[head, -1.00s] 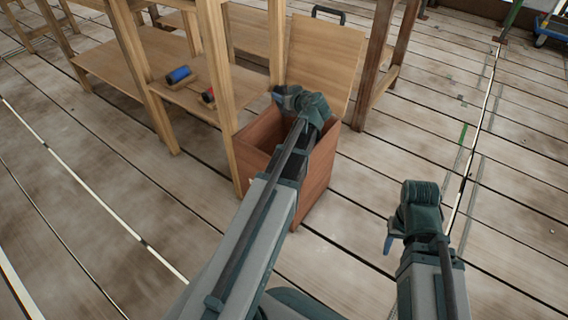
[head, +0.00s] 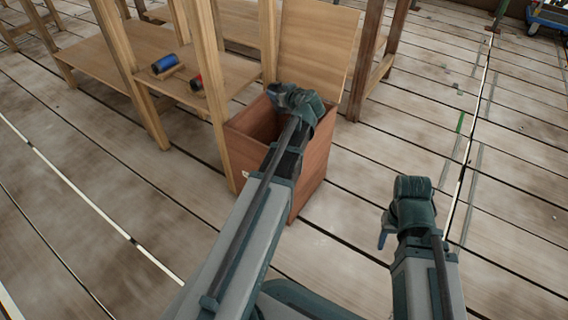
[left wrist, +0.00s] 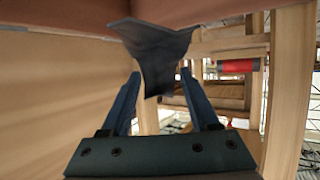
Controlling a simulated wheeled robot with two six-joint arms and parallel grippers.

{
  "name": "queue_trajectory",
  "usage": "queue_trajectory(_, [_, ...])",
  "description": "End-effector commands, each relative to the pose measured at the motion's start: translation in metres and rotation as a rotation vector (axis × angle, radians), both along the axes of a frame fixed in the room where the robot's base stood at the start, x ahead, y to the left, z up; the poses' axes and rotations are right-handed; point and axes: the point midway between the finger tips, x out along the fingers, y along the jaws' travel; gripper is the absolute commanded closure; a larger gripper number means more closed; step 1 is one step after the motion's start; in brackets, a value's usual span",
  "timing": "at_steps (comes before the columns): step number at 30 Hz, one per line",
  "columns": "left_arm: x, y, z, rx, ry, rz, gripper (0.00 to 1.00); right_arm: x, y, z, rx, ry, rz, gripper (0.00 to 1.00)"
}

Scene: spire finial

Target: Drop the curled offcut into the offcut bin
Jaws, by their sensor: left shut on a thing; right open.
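The offcut bin is a reddish-brown open box (head: 308,178) in the middle of the head view, with a pale wooden lid (head: 318,45) raised at its back. My left arm reaches across it. My left gripper (head: 276,92) is over the bin's opening, close to the lid. In the left wrist view my left gripper (left wrist: 160,80) is shut on the curled offcut (left wrist: 156,50), a dark, bent sheet with flared top corners. The offcut is hidden in the head view. My right gripper (head: 384,238) is open and empty, low over the floor at the right.
A wooden rack stands left of the bin, its post (head: 222,110) right beside the bin. A dark wooden post (head: 366,70) stands behind on the right.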

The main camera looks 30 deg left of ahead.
Motion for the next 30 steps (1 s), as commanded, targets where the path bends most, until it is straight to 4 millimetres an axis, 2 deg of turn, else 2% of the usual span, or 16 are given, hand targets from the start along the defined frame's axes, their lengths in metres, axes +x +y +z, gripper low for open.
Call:
queue_trajectory(1, [0.0,0.0,-0.005,0.001,-0.001,0.0,1.0,0.0,0.0,-0.005,0.0,0.0,0.0,0.5])
queue_trajectory(9, [0.0,0.0,-0.003,0.001,-0.001,0.0,1.0,0.0,0.0,-0.003,0.0,0.0,0.0,0.5])
queue_trajectory(10, [0.0,0.0,-0.003,0.001,-0.001,0.0,0.33,0.0,0.0,-0.003,0.0,0.0,0.0,0.5])
queue_trajectory(15, [0.0,0.0,-0.003,0.0,0.0,0.0,0.03,0.0,0.0,-0.003,0.0,0.0,0.0,0.5])
queue_trajectory(25, [-0.002,-0.002,-0.002,0.0,0.0,0.0,0.03,0.0,0.0,-0.002,0.0,0.0,0.0,0.5])
queue_trajectory(30, [-0.015,-0.019,0.009,-0.001,-0.001,-0.003,0.03,0.0,0.0,0.009,0.0,0.0,0.0,0.5])
